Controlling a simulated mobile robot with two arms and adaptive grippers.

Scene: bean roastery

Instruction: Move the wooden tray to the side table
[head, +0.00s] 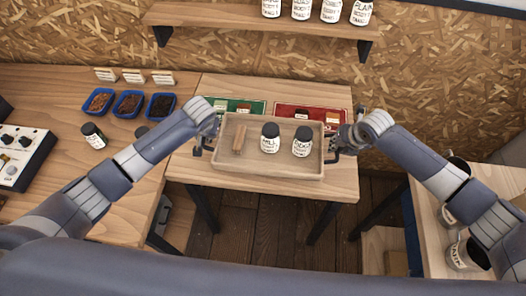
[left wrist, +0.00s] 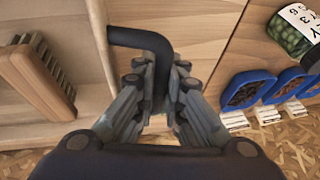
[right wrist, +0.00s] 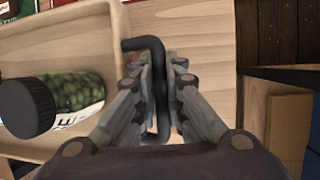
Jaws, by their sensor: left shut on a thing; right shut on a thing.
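The wooden tray (head: 268,180) is held level between my two grippers over the middle table. It carries a wooden brush (head: 240,139) and two labelled jars with black lids, a left jar (head: 270,138) and a right jar (head: 302,142). My left gripper (head: 205,140) is shut on the tray's dark left handle (left wrist: 150,42). My right gripper (head: 340,142) is shut on the dark right handle (right wrist: 150,46). The brush also shows in the left wrist view (left wrist: 35,65), and a jar of green beans in the right wrist view (right wrist: 75,92). I cannot tell whether the tray touches the tabletop.
The middle table (head: 330,185) has a green mat (head: 230,105) and a red mat (head: 300,107) behind the tray. The left counter holds blue bean trays (head: 128,103), a jar (head: 94,136) and a machine (head: 18,155). A right-hand table (head: 432,225) carries jars. Dark floor lies between.

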